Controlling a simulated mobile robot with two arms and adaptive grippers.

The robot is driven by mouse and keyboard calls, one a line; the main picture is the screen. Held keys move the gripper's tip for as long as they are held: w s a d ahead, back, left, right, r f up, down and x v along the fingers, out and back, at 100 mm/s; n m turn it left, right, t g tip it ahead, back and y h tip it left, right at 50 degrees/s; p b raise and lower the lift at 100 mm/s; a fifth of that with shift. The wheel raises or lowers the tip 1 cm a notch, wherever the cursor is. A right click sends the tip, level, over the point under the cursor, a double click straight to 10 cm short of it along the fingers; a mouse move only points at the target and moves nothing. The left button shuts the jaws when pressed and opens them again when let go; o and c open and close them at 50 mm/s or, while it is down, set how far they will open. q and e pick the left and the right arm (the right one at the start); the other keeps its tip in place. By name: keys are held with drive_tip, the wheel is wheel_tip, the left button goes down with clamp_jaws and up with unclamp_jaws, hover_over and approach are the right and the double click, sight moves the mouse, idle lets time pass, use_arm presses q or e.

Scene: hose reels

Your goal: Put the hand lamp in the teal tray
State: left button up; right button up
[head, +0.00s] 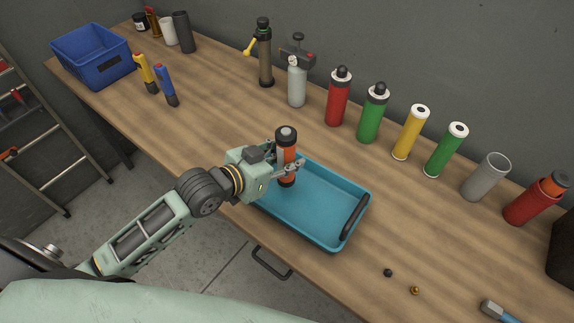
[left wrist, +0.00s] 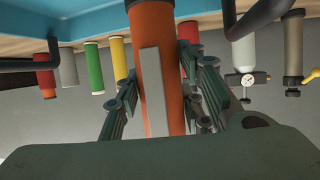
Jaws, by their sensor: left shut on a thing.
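The hand lamp (head: 287,150) is an orange cylinder with dark ends, held upright over the left part of the teal tray (head: 312,206). My left gripper (head: 290,168) is shut around its middle. In the left wrist view the fingers (left wrist: 160,90) press on both sides of the orange body (left wrist: 152,30), which has a pale strip along it. The tray also shows at the top of that view (left wrist: 85,18). I cannot tell whether the lamp's lower end touches the tray floor. The tray has a dark handle at its right end. My right gripper is not in view.
Behind the tray stand a red cylinder (head: 338,100), a green one (head: 373,115), a yellow tube (head: 410,133) and a green tube (head: 446,152). A blue crate (head: 93,55) is at the far left. Small knobs (head: 388,272) lie right of the tray.

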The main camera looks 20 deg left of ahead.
sight(278, 168)
use_arm(q)
wheel_tip(278, 168, down, 3)
drive_tip(key=shift+a+f+p, duration=0.1)
drive_tip(key=shift+a+p, duration=0.05)
drive_tip(key=shift+p, duration=0.2)
drive_tip(key=shift+f, duration=0.5)
drive_tip(key=o, duration=1.3)
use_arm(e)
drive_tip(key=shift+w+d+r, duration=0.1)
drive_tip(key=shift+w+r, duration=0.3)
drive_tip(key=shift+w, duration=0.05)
use_arm(q)
drive_tip(key=b+v, duration=0.1)
drive_tip(key=v, duration=0.9)
drive_tip(key=shift+s, duration=0.2)
drive_tip(key=shift+b+v, duration=0.3)
drive_tip(key=shift+v, duration=0.6)
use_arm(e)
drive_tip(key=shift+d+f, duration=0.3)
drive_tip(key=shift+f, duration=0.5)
